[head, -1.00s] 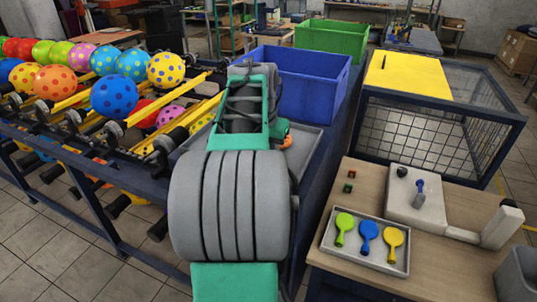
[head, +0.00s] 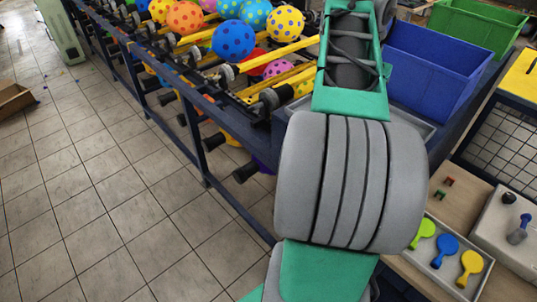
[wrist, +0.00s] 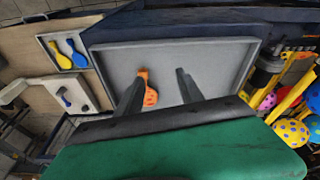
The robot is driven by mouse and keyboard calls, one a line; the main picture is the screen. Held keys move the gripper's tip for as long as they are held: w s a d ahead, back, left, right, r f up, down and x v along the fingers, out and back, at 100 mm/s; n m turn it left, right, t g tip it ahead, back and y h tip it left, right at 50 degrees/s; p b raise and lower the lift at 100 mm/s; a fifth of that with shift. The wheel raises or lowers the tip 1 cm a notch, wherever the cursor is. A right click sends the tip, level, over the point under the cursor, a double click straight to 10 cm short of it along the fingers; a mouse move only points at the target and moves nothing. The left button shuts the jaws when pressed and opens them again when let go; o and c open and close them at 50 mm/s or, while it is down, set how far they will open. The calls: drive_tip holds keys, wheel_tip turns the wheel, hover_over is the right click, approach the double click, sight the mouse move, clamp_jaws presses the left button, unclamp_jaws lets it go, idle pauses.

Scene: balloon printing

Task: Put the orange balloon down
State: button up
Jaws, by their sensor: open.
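The orange balloon (wrist: 150,97), flat and spotted, shows in the wrist view on the grey tray (wrist: 220,62). It lies right beside my gripper's left finger, which covers part of it; whether they touch I cannot tell. My gripper (wrist: 161,80) is open over the tray, with a clear gap between its fingers and nothing held there. In the head view my arm hides the gripper and the orange balloon; only a strip of the grey tray (head: 427,131) shows.
A blue bin (head: 430,75) and a green bin (head: 475,28) stand behind the tray. A rack with several round spotted balloons (head: 233,39) is to the left. A small tray with green, blue and yellow flat balloons (head: 445,250) sits at lower right.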

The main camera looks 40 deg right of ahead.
drive_tip(key=w+a+f+n+t, duration=0.1)
drive_tip(key=w+a+f+n, duration=0.2)
drive_tip(key=a, duration=0.5)
drive_tip(key=w+a+f+n+t, duration=0.1)
drive_tip(key=w+a+n, duration=0.35)
drive_tip(key=a, duration=0.35)
drive_tip(key=a+f+n+t+y, duration=0.1)
drive_tip(key=a+f+n, duration=0.2)
drive_tip(key=a, duration=0.7)
drive_tip(key=s+a+f+n+t+y, duration=0.1)
drive_tip(key=a+f+n, duration=0.3)
drive_tip(key=a, duration=0.7)
wheel_tip(320, 180, down, 2)
drive_tip(key=shift+s+f+y, duration=0.15)
drive_tip(key=shift+s+y, duration=0.1)
drive_tip(key=shift+y, duration=0.15)
